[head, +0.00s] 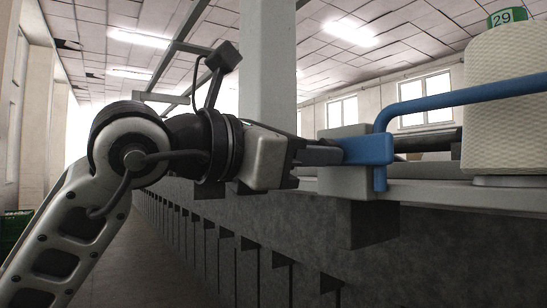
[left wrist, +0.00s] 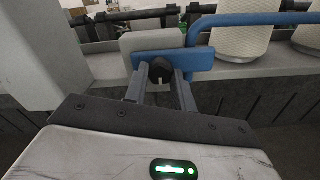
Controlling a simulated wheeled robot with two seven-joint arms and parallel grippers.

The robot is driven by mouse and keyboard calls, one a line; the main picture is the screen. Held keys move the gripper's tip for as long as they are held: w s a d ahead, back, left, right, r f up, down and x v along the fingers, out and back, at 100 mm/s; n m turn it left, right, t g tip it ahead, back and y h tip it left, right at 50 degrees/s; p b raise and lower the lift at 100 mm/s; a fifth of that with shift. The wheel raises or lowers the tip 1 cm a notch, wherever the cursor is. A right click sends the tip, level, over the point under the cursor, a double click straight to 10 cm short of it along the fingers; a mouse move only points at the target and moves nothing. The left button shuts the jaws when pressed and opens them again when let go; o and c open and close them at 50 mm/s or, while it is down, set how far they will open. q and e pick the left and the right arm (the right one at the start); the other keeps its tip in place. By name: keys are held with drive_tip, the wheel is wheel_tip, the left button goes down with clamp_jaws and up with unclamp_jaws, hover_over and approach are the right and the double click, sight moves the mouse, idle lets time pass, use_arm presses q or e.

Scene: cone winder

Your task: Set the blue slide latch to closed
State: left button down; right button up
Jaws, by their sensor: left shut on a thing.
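The blue slide latch (head: 368,150) is a flat blue plate on a grey block (head: 344,131) at the edge of the machine. In the left wrist view the blue plate (left wrist: 201,61) lies across the front of the block, with a black knob (left wrist: 160,67) on its face. My left gripper (head: 325,154) reaches in from the left at the latch. Its fingers (left wrist: 161,85) stand on both sides of the knob and are shut on it. The fingers hide part of the plate. My right gripper is in neither view.
A blue bent rod (head: 450,97) runs right from beside the latch, in front of a cream yarn cone (head: 505,115) with a green 29 label (head: 508,16). A pale post (head: 267,60) rises behind my gripper. The aisle floor (head: 155,265) at lower left is clear.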

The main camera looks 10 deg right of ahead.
use_arm(q)
drive_tip(key=shift+s+d, duration=0.15)
drive_tip(key=shift+s, duration=0.05)
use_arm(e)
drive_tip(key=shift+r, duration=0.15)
use_arm(q)
drive_tip(key=c, duration=1.4)
unclamp_jaws()
drive_tip(key=shift+o, duration=1.3)
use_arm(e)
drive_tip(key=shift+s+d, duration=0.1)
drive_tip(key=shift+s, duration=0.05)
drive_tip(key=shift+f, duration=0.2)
use_arm(q)
drive_tip(key=b+v, duration=0.4)
drive_tip(key=v, duration=1.2)
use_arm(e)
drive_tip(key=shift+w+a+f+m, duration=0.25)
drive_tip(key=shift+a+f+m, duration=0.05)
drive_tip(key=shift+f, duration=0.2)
